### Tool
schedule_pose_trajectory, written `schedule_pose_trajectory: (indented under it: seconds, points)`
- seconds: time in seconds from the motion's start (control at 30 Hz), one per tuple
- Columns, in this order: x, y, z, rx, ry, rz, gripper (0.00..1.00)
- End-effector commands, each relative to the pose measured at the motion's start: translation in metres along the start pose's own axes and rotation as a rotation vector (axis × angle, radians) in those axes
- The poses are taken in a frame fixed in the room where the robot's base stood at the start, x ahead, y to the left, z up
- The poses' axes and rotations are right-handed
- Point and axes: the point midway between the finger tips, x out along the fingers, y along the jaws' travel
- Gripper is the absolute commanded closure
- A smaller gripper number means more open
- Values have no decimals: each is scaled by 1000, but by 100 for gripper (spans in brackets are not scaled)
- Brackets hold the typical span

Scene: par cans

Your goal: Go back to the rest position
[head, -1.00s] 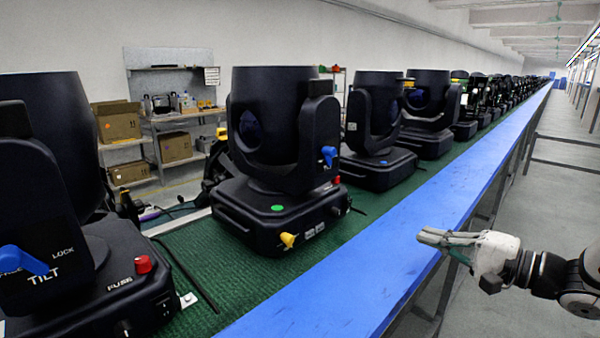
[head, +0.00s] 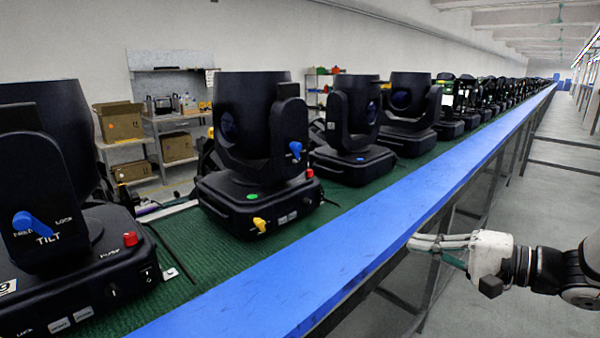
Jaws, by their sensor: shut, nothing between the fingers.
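My gripper (head: 412,242) is at the right of the head view, at the near side of the blue rail (head: 330,271). Its fingers lie together, point left and hold nothing. The wrist and arm come in from the right edge. The nearest fingertip overlaps the rail's edge in the picture; I cannot tell whether it touches. Black par cans stand in a row beyond the rail, the middle one (head: 250,205) with a blue knob, a yellow knob and a green dot.
The par cans stand on a green belt (head: 177,245) that runs far back. Another par can (head: 75,270) is close at the left. A shelf with cardboard boxes (head: 120,122) stands at the back left. The grey floor (head: 540,205) at right is open.

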Motion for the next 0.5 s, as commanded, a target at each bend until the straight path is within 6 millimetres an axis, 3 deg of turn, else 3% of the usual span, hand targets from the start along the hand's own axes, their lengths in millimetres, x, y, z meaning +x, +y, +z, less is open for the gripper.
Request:
schedule_pose_trajectory:
  seconds: [0.27, 0.5]
  points:
    - [10, -20, 61, -32, -161, 144, 100]
    - [1, -36, 141, -104, -340, 386, 100]
